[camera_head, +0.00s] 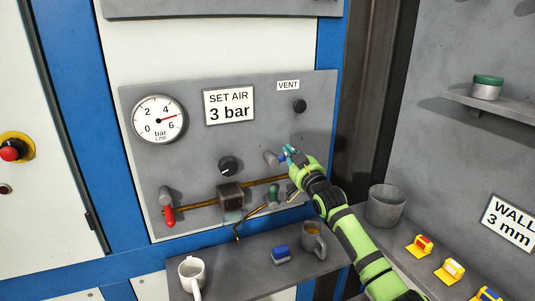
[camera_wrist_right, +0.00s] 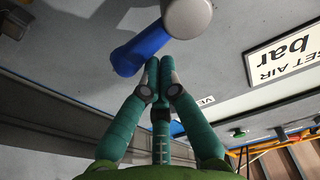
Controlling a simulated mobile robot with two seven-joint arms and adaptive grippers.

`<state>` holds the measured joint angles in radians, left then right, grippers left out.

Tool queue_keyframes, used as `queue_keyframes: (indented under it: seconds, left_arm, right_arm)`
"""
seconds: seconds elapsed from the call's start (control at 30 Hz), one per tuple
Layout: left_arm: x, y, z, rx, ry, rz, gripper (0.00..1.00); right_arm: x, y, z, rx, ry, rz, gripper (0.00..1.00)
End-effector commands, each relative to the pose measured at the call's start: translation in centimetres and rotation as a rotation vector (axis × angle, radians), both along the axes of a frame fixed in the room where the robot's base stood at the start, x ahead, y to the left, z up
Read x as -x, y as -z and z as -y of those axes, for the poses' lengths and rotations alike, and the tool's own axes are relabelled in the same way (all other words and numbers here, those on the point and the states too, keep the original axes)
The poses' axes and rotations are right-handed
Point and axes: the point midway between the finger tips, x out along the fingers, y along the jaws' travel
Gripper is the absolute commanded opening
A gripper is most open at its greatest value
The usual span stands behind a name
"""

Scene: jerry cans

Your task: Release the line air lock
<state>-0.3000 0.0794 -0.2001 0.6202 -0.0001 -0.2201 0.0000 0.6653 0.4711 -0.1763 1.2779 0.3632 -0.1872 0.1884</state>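On the grey panel (camera_head: 250,120), a grey round valve hub (camera_head: 270,158) sits at the right end of the brass pipe (camera_head: 205,202). A blue lever (camera_head: 283,158) projects from it. The right wrist view shows the hub (camera_wrist_right: 188,16) and the blue lever (camera_wrist_right: 140,50) close up. My right gripper (camera_head: 290,153) is at the lever. In the wrist view its fingertips (camera_wrist_right: 159,64) are together with nothing visible between them, just beside the lever; contact is unclear. A second valve with a red lever (camera_head: 168,215) pointing down is at the pipe's left end. My left gripper is out of view.
The gauge (camera_head: 158,119), its needle between 4 and 6, and a black knob (camera_head: 231,166) are on the panel. A black VENT knob (camera_head: 299,106) is above my gripper. Mugs (camera_head: 192,274) (camera_head: 314,240) and a blue block (camera_head: 280,255) stand on the shelf below.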

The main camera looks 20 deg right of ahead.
Motion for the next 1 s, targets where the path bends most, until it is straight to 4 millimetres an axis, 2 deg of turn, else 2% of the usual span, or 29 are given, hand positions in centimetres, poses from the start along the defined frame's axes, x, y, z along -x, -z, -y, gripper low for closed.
queue_keyframes:
  seconds: [0.17, 0.33, 0.4, 0.8, 1.0]
  left_arm:
    - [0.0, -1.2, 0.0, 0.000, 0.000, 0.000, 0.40]
    - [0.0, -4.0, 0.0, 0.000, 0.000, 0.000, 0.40]
    - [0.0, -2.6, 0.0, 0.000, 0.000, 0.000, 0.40]
    - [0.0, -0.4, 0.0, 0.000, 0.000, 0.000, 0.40]
    - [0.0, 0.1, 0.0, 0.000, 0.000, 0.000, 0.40]
  right_arm:
    - [-0.1, -1.4, -0.1, 0.000, 0.000, 0.000, 0.00]
    - [-0.5, -4.9, -0.3, 0.000, 0.002, 0.002, 0.00]
    - [0.6, -3.3, -0.3, 0.000, 0.001, -0.003, 0.00]
    - [7.1, -2.5, -0.1, 0.003, 0.002, 0.001, 0.00]
    - [9.0, -2.5, -0.1, 0.001, 0.003, 0.001, 0.00]
